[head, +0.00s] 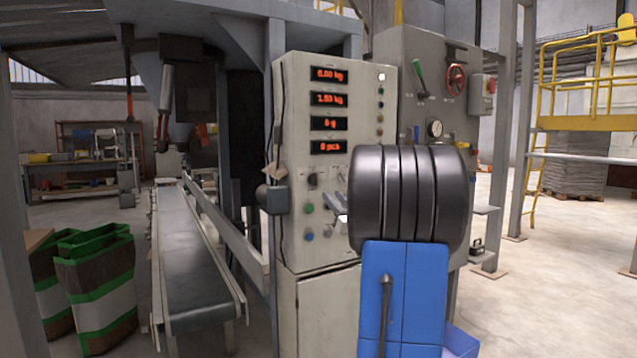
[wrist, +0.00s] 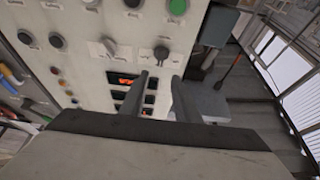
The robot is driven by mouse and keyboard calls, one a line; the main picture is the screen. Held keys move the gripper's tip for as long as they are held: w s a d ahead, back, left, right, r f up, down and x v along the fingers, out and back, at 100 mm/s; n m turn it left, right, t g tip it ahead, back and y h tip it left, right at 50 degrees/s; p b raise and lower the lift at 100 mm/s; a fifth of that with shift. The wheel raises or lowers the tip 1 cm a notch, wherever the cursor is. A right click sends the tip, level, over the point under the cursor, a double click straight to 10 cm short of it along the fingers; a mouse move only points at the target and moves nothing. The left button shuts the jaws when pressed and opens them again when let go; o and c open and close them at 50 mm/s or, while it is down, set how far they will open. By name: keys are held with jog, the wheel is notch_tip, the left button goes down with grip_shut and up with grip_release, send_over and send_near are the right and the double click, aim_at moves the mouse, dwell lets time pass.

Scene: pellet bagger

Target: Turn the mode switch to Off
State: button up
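A control cabinet (head: 290,240) carries two rotary switches on its front. One has a dark knob (head: 312,180); in the wrist view this dark knob (wrist: 161,53) lies just beyond my fingertips, in line with the gap between them. The other, a light grey knob (wrist: 107,47), is beside it, to the left in the wrist view. The labels are too small to read, so I cannot tell which is the mode switch or its setting. My gripper (wrist: 161,77) is open and empty, apart from the dark knob. In the head view my gripper (head: 330,203) is partly hidden by my arm.
Lit red displays (head: 329,110) are above the switches; a green button (head: 308,209) and a blue button (head: 309,234) are below. A grey box (head: 274,199) juts out at the cabinet's left edge. A conveyor (head: 190,255) runs along the left.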

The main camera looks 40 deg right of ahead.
aim_at(316, 178)
jog(key=x, duration=1.1)
jog(key=shift+w+d+r, duration=0.1)
jog(key=shift+w, duration=0.2)
grip_shut()
